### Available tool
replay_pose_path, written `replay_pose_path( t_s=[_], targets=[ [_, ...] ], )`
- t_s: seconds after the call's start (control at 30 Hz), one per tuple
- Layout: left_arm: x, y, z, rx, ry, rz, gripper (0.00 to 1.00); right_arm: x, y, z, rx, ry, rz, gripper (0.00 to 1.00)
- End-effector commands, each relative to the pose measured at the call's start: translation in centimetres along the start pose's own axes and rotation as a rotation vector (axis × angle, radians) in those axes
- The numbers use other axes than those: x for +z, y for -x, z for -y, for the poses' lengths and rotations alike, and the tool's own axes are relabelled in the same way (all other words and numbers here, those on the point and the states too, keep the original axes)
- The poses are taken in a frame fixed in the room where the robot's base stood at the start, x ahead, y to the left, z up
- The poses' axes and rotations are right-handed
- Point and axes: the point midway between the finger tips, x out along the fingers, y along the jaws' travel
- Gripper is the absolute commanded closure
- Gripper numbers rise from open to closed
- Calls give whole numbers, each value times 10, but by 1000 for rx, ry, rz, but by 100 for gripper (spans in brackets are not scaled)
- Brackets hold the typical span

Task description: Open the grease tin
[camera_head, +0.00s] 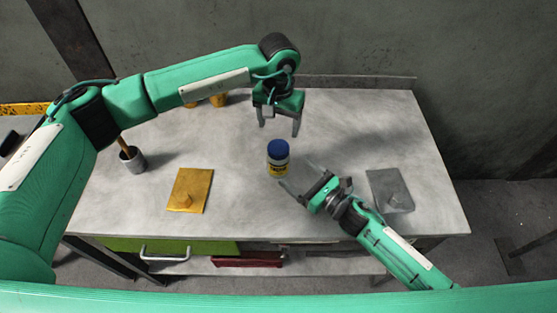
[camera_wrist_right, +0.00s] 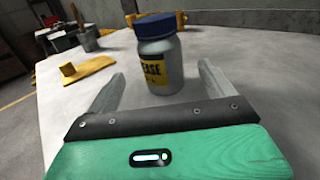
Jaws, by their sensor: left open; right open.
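The grease tin (camera_head: 278,160) stands upright near the middle of the table, grey with a yellow label and a blue lid (camera_head: 278,149) on top. It also shows in the right wrist view (camera_wrist_right: 160,60), straight ahead, its label reading "EASE". My left gripper (camera_head: 279,133) is open and points down, above and a little behind the tin, apart from it. My right gripper (camera_head: 294,176) is open at the tin's lower right, its fingers pointing toward the tin. In the right wrist view the tin stands between and just beyond the open fingertips (camera_wrist_right: 160,82); I cannot tell whether they touch it.
A yellow plate with a knob (camera_head: 190,188) lies left of the tin, and a grey plate (camera_head: 389,190) lies to the right. A grey cup with a wooden handle (camera_head: 132,160) stands at the left. Yellow items (camera_head: 218,99) sit at the back, partly behind my left arm.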

Motion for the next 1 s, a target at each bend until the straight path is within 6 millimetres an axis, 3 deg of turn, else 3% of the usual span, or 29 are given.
replay_pose_path(
  t_s=[0.3, 0.5, 0.97, 1.0],
  targets=[
    [0, 0, 0, 1, 1, 0, 28, 1, -64, 0, 0, -1, 2, 15],
    [0, 0, 0, 2, 1, 0, 28, 1, -91, 0, 1, -1, 2, 15],
    [0, 0, 0, 2, 1, 0, 28, 0, -102, 0, 0, 0, 1, 15],
    [0, 0, 0, 2, 1, 0, 28, 0, -101, 0, 0, 0, 1, 23]
  ],
)
